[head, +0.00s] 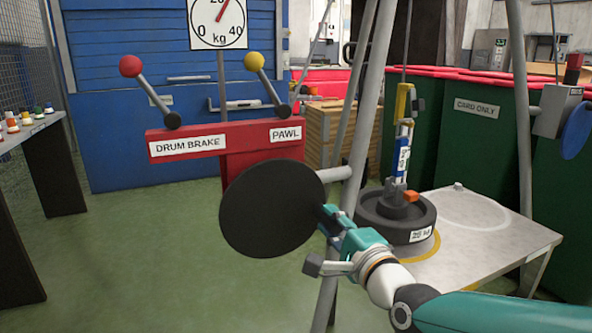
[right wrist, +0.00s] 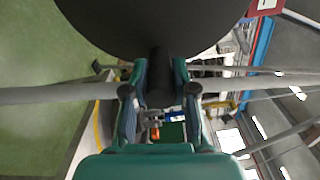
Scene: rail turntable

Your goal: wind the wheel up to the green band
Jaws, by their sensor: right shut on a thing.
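The wheel, a plain black disc (head: 265,205), stands upright in front of a grey tripod leg in the head view. It also fills the top of the right wrist view (right wrist: 150,22). My right gripper (head: 328,216) is at the wheel's right edge. In the right wrist view a dark round handle (right wrist: 160,72) joined to the disc lies between its fingers, and they are shut on it. The kg dial (head: 217,22) has a red needle pointing up and right; its top is cut off. I see no green band. My left gripper is not in view.
Drum brake lever (head: 131,67) and pawl lever (head: 254,62) stand on a red beam (head: 220,137). A dark weight (head: 397,217) hangs or rests at a yellow ring on a grey table (head: 490,246), below a yellow-and-blue link (head: 403,140). Green bins (head: 480,150) stand behind.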

